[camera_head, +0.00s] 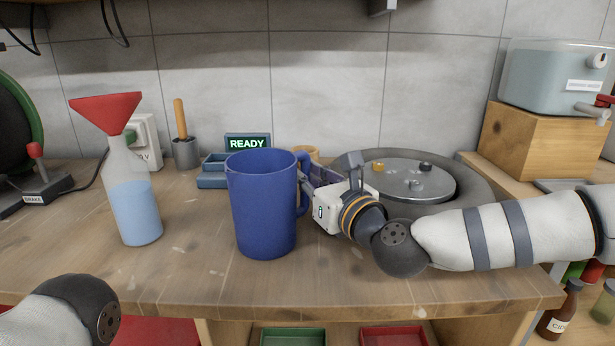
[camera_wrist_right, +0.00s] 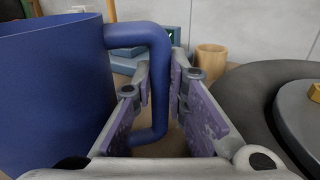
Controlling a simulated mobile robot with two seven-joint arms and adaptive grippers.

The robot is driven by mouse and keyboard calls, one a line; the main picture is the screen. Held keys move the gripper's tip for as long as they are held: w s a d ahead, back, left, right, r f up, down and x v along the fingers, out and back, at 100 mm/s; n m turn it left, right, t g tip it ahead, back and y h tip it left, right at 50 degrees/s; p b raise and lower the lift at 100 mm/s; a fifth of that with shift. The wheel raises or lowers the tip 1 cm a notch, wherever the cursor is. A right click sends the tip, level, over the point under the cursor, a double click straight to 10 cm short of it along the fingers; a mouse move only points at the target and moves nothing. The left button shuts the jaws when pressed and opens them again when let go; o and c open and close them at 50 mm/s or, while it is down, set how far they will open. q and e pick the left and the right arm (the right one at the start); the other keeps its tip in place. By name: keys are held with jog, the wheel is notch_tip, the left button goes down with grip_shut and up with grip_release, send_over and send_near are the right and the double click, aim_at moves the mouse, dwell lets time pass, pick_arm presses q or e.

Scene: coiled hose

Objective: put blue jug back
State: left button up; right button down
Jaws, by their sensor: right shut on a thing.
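The blue jug (camera_head: 263,205) is upright over the front middle of the wooden bench, with its handle toward the right. I cannot tell whether its base touches the bench top. My right gripper (camera_head: 312,180) comes in from the right and is shut on the jug's handle. In the right wrist view the jug (camera_wrist_right: 50,90) fills the left side. Its handle (camera_wrist_right: 158,90) passes down between the two purple-padded fingers of the gripper (camera_wrist_right: 165,84). Of my left arm only a dark joint and a pale link show at the lower left. Its gripper is out of view.
A bottle of blue liquid (camera_head: 136,205) with a red funnel (camera_head: 106,110) stands left of the jug. Behind are a READY display (camera_head: 247,143) and a brush pot (camera_head: 186,153). A round metal plate (camera_head: 413,182) in a dark ring lies right. Bench front is clear between bottle and jug.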

jog(key=shift+r, duration=0.15)
jog(key=shift+f, duration=0.25)
jog(key=c, duration=1.6)
grip_release()
jog(key=shift+s+r, duration=0.1)
jog(key=shift+r, duration=0.3)
jog(key=v, duration=1.2)
jog(key=shift+f, duration=0.25)
jog(key=shift+f, duration=0.1)
